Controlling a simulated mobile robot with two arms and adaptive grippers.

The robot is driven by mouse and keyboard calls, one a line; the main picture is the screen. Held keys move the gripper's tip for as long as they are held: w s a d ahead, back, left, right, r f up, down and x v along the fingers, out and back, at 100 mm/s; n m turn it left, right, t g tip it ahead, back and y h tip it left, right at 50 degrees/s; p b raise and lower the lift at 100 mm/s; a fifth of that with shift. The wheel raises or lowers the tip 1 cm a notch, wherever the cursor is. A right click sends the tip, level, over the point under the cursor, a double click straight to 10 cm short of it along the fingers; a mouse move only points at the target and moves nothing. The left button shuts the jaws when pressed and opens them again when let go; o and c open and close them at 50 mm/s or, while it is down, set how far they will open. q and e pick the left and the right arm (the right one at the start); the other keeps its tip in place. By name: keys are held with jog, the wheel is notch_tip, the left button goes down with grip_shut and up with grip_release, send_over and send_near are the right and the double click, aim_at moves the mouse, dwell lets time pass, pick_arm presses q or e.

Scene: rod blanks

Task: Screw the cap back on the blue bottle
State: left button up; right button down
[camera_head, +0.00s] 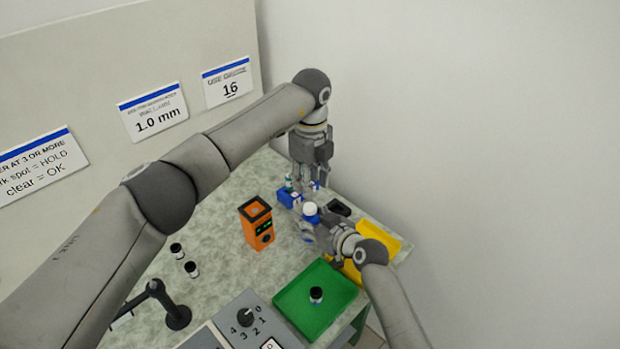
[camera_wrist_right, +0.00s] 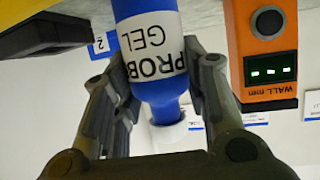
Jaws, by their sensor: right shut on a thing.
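The blue bottle, with a white "PROBE GEL" label, shows large in the right wrist view (camera_wrist_right: 160,88). My right gripper (camera_head: 308,224) is shut on it, with one finger on each side. A white cap (camera_head: 310,208) shows at the bottle's top in the head view; in the wrist view white shows around the neck end (camera_wrist_right: 168,136). I cannot tell whether the cap is fully seated. My left gripper (camera_head: 311,183) points down just above and behind the bottle top, apart from it. Its fingertips are too small to tell whether they are open or shut.
An orange wall gauge (camera_head: 258,234) stands left of the bottle. A blue block (camera_head: 288,198) is close behind it. A black object (camera_head: 339,207) and a yellow tray (camera_head: 394,244) lie right. A green tray (camera_head: 290,301) holds a vial (camera_head: 316,294). Two vials (camera_head: 191,269) stand left.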

aim_at(310, 206)
pick_arm(q)
jog(key=n, duration=0.4)
jog(key=shift+r, duration=0.15)
jog(key=shift+a+f, duration=0.1)
jog(key=shift+f, duration=3.95)
jog(key=c, duration=0.7)
jog(key=o, duration=1)
jog(key=shift+c, duration=0.2)
